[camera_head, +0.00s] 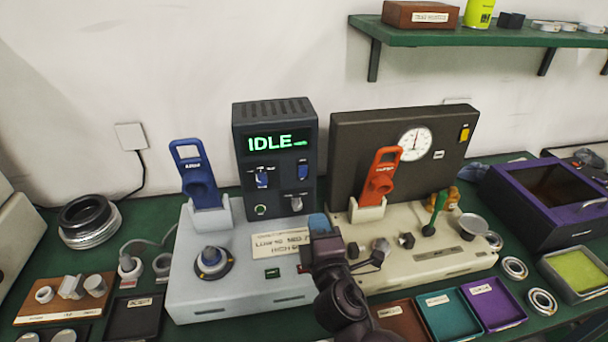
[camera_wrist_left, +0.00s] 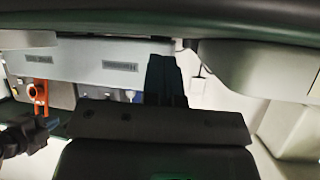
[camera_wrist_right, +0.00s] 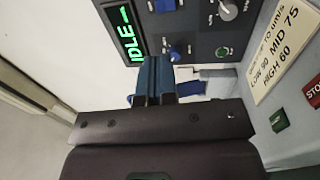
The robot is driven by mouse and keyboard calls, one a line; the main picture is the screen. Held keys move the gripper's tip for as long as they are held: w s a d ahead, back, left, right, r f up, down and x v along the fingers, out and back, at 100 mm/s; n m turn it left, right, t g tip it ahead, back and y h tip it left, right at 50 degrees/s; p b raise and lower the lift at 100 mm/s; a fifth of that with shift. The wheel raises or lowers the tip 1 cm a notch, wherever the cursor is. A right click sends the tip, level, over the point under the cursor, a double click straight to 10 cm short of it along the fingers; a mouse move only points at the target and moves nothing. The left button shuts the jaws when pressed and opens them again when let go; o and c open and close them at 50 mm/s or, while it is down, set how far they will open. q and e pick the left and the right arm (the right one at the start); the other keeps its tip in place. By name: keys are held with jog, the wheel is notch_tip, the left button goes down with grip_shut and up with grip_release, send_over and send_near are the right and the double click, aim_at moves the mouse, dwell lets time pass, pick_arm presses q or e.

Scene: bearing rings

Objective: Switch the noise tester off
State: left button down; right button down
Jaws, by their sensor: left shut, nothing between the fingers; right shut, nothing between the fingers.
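The noise tester is a pale grey-blue base (camera_head: 195,295) with a dark tower (camera_head: 245,140) whose display reads IDLE in green (camera_head: 270,142). The tower front carries two blue switches (camera_head: 262,179) (camera_head: 303,171), a green-ringed button (camera_head: 260,210) and a grey knob (camera_head: 296,203). My left gripper (camera_wrist_left: 165,72) is shut and empty, outside the head view.
A blue handle (camera_head: 196,178) stands left of the tower. A cream machine (camera_head: 440,262) with an orange handle (camera_head: 380,178) and dial stands to the right. Colored trays (camera_head: 447,315) lie in front of it. A green shelf (camera_head: 480,38) hangs above.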

aim_at(303, 163)
jog(key=x, duration=1.4)
jog(key=shift+w, duration=0.25)
jog(key=shift+w+r, duration=0.1)
jog(key=shift+r, duration=0.4)
jog(key=shift+s, duration=0.2)
